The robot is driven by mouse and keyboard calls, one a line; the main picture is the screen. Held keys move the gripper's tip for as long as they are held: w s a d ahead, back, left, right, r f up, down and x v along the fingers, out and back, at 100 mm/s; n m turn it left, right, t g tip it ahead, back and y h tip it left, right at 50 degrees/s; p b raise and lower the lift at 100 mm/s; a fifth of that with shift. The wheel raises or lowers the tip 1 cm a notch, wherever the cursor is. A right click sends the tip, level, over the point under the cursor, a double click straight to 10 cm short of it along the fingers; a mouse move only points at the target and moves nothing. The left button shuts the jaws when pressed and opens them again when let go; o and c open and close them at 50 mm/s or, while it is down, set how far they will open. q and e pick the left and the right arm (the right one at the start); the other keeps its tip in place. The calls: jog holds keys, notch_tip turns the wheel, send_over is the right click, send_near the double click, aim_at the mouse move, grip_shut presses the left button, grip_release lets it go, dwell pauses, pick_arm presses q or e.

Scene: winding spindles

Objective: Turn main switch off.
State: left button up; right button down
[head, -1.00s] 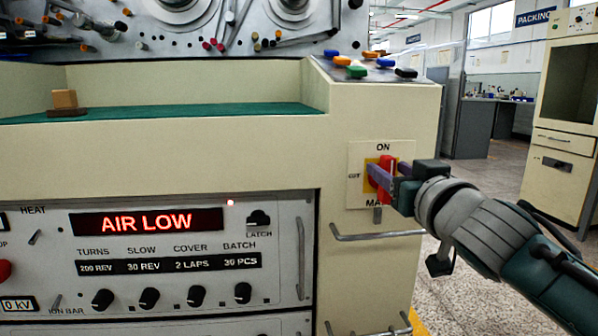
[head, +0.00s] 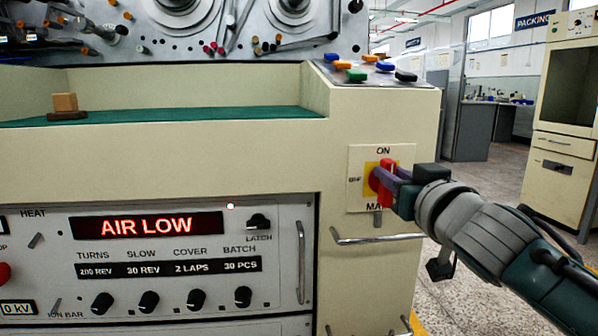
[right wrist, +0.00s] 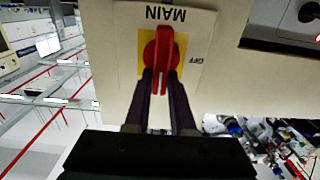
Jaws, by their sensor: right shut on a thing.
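The main switch is a red handle (head: 387,170) on a yellow square, set in a pale plate (head: 354,200) on the machine's front panel. ON is printed above it, OFF at its left, and MAIN, partly covered, below. The handle stands upright, in line with ON. The right wrist view shows the red handle (right wrist: 164,50) upside down, with OFF at its right. My right gripper (head: 385,181) reaches in from the right and is shut on the handle, one dark purple finger on each side. ON is hidden in the wrist view. My left gripper is not in view.
A metal bar handle (head: 375,238) sticks out just below the switch plate. Coloured buttons (head: 356,75) sit on the panel above. A lit AIR LOW display (head: 146,225) is at left. Open floor lies to the right of the machine.

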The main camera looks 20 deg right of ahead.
jog(key=shift+n, duration=0.5)
jog(key=n, duration=0.2)
jog(key=a+n, duration=0.1)
jog(key=n, duration=0.4)
jog(key=shift+w+a+f, duration=0.15)
jog(key=shift+f, duration=0.15)
jog(key=n, duration=0.5)
jog(key=shift+w+a+f+n, duration=0.1)
jog(key=shift+a+f+n, duration=0.15)
jog(key=shift+f+n, duration=0.15)
jog(key=n, duration=0.3)
jog(key=shift+f+b, duration=0.25)
jog(key=shift+b, duration=0.1)
jog(key=shift+n, duration=0.8)
jog(key=c, duration=0.8)
grip_release()
